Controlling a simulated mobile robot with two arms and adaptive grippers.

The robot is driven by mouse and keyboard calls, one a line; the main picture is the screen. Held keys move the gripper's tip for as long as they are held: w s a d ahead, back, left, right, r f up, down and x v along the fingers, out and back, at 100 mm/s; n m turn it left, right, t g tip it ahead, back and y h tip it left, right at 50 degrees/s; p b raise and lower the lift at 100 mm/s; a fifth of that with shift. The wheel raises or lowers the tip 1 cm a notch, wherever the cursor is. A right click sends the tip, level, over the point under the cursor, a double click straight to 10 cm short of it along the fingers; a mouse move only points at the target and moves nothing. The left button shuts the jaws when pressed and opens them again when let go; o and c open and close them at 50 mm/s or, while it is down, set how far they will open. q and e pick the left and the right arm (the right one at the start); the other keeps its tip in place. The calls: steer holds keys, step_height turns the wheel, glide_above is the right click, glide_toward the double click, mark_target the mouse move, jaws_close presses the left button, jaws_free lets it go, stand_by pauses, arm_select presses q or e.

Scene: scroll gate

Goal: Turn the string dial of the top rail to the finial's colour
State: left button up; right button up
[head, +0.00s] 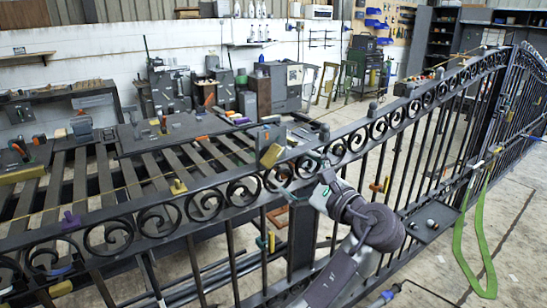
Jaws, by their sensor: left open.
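The dark scrolled top rail (215,190) of the gate runs from the lower left to the upper right in the head view. A thin yellowish string (125,187) stretches along above it. A grey upright plate (268,134) stands at the rail, with a tilted yellow block (271,155) on its front; I cannot tell if this is the dial. A purple finial-like piece (70,219) and a yellow one (178,187) sit along the rail. My left gripper (301,178) is open beside the scrollwork, just right of and below the yellow block. My right gripper does not show.
A green strap loop (479,235) hangs at the right, beside a small grey shelf (430,225) holding small round things. An orange handle (380,185) is among the bars. A slatted bench (95,180) stands behind the gate. Open concrete floor lies at the lower right.

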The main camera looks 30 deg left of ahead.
mark_target(276, 158)
arm_select(q)
steer(key=p+x, duration=0.1)
steer(key=x, duration=0.9)
steer(key=shift+w+a, duration=0.1)
steer(key=shift+a, duration=0.05)
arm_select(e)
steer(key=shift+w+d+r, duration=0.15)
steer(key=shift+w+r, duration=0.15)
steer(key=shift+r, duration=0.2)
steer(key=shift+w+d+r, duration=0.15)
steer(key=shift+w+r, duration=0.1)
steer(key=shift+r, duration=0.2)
arm_select(q)
steer(key=c, duration=1.1)
steer(key=shift+c, duration=0.2)
